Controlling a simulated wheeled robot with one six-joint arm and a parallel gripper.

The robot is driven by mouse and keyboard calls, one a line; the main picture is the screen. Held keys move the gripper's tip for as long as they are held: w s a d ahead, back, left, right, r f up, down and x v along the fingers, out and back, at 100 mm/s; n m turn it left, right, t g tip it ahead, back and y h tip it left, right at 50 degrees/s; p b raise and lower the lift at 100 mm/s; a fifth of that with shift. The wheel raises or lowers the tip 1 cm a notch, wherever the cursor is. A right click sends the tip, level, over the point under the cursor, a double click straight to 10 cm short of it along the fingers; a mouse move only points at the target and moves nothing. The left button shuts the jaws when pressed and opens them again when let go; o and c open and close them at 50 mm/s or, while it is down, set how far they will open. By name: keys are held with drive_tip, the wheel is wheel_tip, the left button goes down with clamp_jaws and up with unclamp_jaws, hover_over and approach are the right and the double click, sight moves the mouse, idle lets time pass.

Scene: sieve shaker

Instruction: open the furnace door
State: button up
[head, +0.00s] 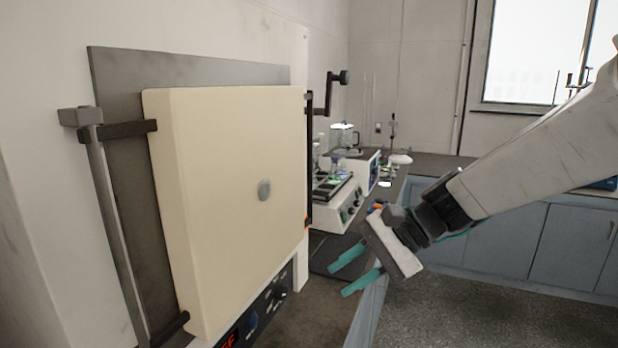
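The furnace door (225,205) is a thick cream slab with a small grey disc at its middle. It sits against the dark grey front plate (125,95) and looks shut. A grey hinge bar (112,215) with dark brackets runs down its left side. A black lever handle (328,92) with a round knob sticks out beyond its right edge. My gripper (339,280) has two teal fingers, spread apart with nothing between them. It is to the right of the door's lower part, lower in the picture than the handle and apart from both.
A control panel (265,305) with knobs and a red display is below the door. White lab devices (340,205) and glassware stand on the dark counter behind my gripper. Blue-grey cabinets (500,255) line the back right. The floor (470,312) at lower right is clear.

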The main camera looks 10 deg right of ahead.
drive_tip(key=w+d+r+m+t+y, duration=0.1)
drive_tip(key=w+r+m+t+y, duration=0.1)
drive_tip(key=w+r+m+t, duration=0.5)
drive_tip(key=w+d+r+m+t+y, duration=0.15)
drive_tip(key=w+m+t, duration=0.25)
drive_tip(key=w+m, duration=0.75)
drive_tip(key=w+a+n, duration=0.2)
drive_tip(key=w+a, duration=0.3)
drive_tip(key=w, duration=0.2)
drive_tip(key=shift+w+a+r, duration=0.2)
drive_tip(key=shift+w+a, duration=0.05)
drive_tip(key=shift+a, duration=0.05)
drive_tip(key=shift+h, duration=0.25)
clamp_jaws()
